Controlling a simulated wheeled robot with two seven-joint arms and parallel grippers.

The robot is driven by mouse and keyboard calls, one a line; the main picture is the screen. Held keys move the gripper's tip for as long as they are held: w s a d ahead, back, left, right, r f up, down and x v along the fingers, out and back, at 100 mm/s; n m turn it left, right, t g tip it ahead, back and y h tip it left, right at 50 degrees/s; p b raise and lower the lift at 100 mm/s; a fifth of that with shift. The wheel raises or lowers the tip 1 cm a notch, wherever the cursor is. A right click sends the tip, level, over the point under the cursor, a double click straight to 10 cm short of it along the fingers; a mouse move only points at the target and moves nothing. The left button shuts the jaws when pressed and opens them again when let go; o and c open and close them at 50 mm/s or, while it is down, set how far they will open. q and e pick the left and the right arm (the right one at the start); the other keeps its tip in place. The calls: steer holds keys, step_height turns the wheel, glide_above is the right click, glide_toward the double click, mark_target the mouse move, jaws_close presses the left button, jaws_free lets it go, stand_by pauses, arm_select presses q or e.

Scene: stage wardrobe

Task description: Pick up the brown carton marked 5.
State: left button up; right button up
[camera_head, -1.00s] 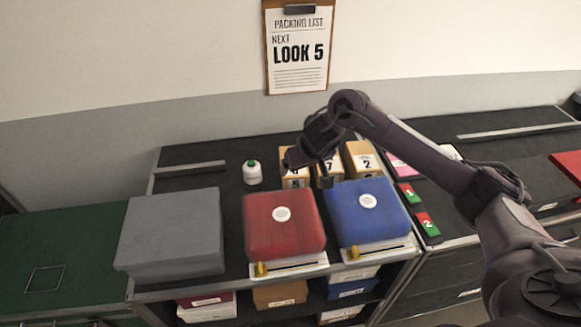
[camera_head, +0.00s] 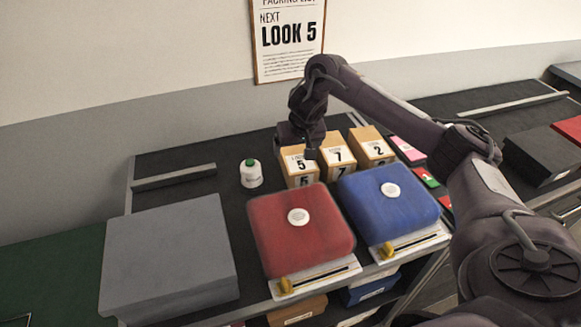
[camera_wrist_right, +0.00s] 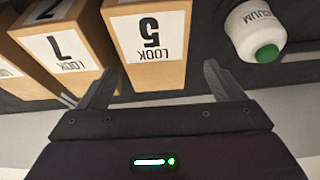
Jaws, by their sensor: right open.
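The brown carton marked 5 (camera_head: 299,167) stands on the dark counter, leftmost of three like cartons, behind the red box. It also shows in the right wrist view (camera_wrist_right: 150,77), upside down, just beyond the fingertips and roughly between them. My right gripper (camera_head: 297,141) is at the carton's top in the head view, its fingers partly hidden by the wrist. In the right wrist view the right gripper (camera_wrist_right: 158,80) is open, with nothing held. I cannot tell whether a finger touches the carton. My left gripper is not in view.
The carton marked 7 (camera_head: 338,151) stands close on the right, then the carton marked 2 (camera_head: 372,147). A white bottle with a green cap (camera_head: 251,173) stands on the left. The red box (camera_head: 300,230), blue box (camera_head: 389,206) and grey box (camera_head: 168,255) sit in front.

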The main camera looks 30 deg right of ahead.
mark_target(297, 155)
steer(key=shift+w+d+f, duration=0.1)
steer(key=shift+w+f, duration=0.1)
steer(key=shift+f, duration=0.35)
steer(key=shift+d+f, duration=0.2)
steer(key=shift+f, duration=0.1)
steer(key=x, duration=0.5)
steer(key=shift+d, duration=0.1)
steer(key=shift+r, duration=0.1)
steer(key=shift+c, duration=0.7)
steer(key=c, duration=0.8)
steer(key=shift+r, duration=0.15)
